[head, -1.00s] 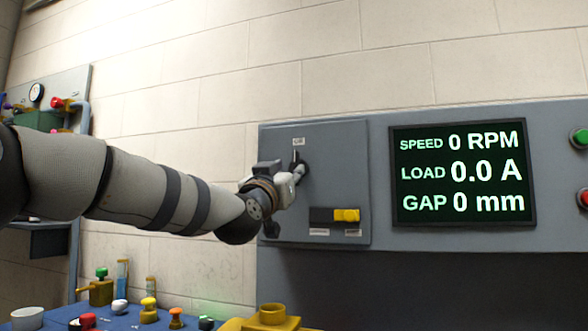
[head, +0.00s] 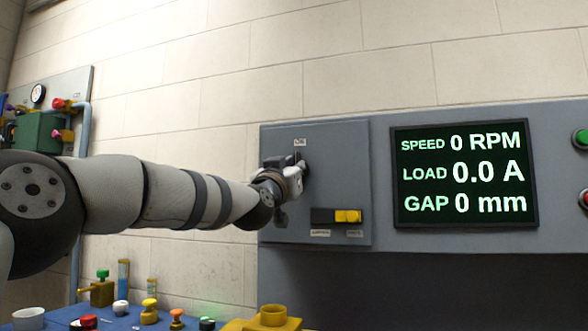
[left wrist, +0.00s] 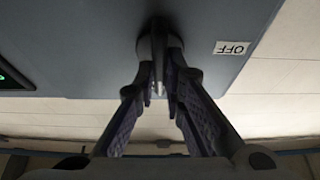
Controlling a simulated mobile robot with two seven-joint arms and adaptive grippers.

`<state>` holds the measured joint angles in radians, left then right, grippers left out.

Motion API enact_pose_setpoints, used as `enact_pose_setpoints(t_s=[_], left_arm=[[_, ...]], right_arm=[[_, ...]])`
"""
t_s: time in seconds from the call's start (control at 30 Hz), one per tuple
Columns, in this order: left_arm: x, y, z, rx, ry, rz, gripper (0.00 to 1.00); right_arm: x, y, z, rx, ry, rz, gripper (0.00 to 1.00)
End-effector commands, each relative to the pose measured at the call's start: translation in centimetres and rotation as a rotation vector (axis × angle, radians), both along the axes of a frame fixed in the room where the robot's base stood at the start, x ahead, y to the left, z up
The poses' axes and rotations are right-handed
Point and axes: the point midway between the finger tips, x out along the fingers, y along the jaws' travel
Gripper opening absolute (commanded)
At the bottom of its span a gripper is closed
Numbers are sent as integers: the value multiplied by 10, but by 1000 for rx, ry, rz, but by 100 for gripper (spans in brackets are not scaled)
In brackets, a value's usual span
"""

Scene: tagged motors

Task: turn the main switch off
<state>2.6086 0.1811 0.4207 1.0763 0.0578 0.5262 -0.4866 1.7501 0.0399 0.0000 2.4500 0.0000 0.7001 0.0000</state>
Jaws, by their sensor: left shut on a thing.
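The main switch shows in the left wrist view as a dark handle (left wrist: 158,45) on a grey cabinet face. An upside-down white OFF label (left wrist: 233,47) is right of it there. In the head view the switch (head: 303,165) is at the upper left of the grey panel (head: 385,128), below a small label too small to read. My left gripper (head: 299,173) is at the switch. Its fingers (left wrist: 160,84) are shut on the handle, which is partly hidden between them. I cannot tell the handle's exact angle. My right gripper is not in view.
A black display (head: 463,175) reads speed 0 RPM, load 0.0 A, gap 0 mm. A yellow slider (head: 348,216) is below the switch. Green (head: 580,138) and red (head: 584,198) buttons are at the right edge. A blue table (head: 120,318) with several small parts is at lower left.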

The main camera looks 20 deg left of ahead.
Motion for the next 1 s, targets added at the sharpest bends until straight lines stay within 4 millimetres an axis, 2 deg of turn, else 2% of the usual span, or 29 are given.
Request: enact_pose_setpoints(t_s=[0.37, 1.0], left_arm=[[0, -1, 0, -150, 5, -1, 0], [1, -1, 0, -752, 27, -2, 0]], right_arm=[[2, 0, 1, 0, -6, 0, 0], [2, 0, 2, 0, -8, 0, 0]])
